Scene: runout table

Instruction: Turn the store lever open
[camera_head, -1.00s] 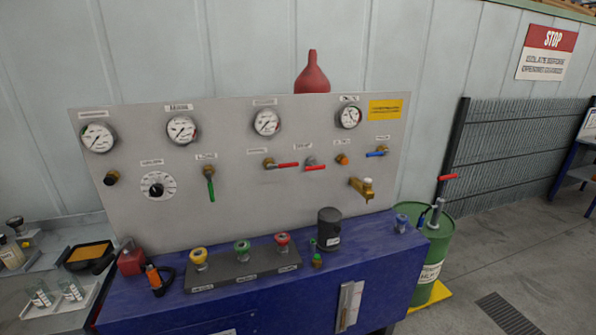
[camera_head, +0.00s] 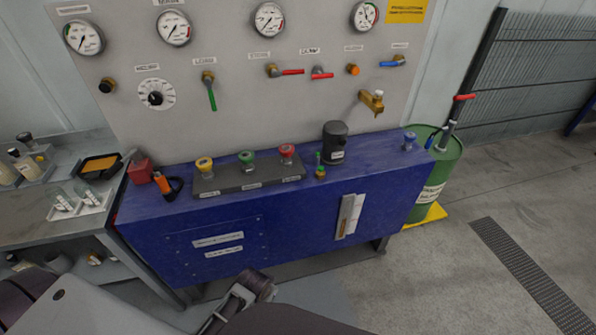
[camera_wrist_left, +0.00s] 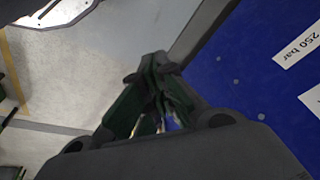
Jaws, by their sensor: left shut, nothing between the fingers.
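The panel (camera_head: 245,120) carries several levers, and their small labels are too blurred to tell which is the store lever. A green lever (camera_head: 211,92) hangs straight down at the left. Two red levers, one left (camera_head: 290,72) and one right (camera_head: 322,75), lie level near the middle. A blue lever (camera_head: 390,64) lies level at the right. My left gripper (camera_wrist_left: 158,65) shows in the left wrist view, shut and empty, beside the blue bench front and apart from the levers. My right gripper is not in view.
The blue bench (camera_head: 300,215) stands below the panel, with colored knobs (camera_head: 246,158), a black canister (camera_head: 335,143) and a brass tap (camera_head: 372,101) near it. A green drum (camera_head: 436,175) stands at the right. A grey side table (camera_head: 35,225) is at the left.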

